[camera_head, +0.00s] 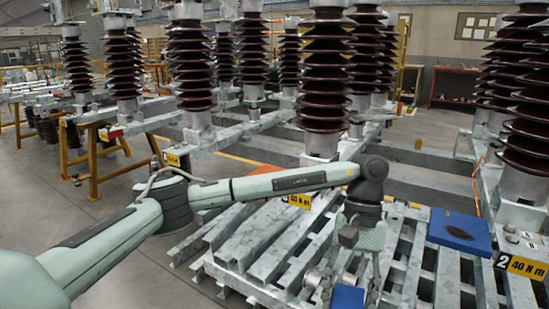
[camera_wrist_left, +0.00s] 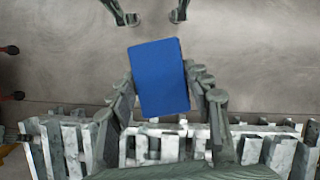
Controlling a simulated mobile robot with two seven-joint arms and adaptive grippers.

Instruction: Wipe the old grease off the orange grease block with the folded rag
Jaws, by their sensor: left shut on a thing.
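A blue folded rag (camera_wrist_left: 160,78) is between the fingers of my left gripper (camera_wrist_left: 160,88) in the wrist view. The gripper is shut on it, and the rag's flat face shows as a tilted rectangle. In the head view my left gripper (camera_head: 348,284) hangs at the bottom over the grey slatted metal frame, with part of the rag (camera_head: 347,298) showing below it. An orange patch (camera_head: 263,172) shows behind my left forearm; it is mostly hidden and I cannot tell whether it is the grease block. My right gripper is not in view.
A blue pad (camera_head: 480,237) with a dark brown thing (camera_head: 459,232) on it lies on the slatted frame at the right. Tall brown ribbed insulators (camera_head: 323,75) stand behind. A yellow label (camera_head: 525,266) is at the right edge. Open grey floor (camera_head: 60,215) lies left.

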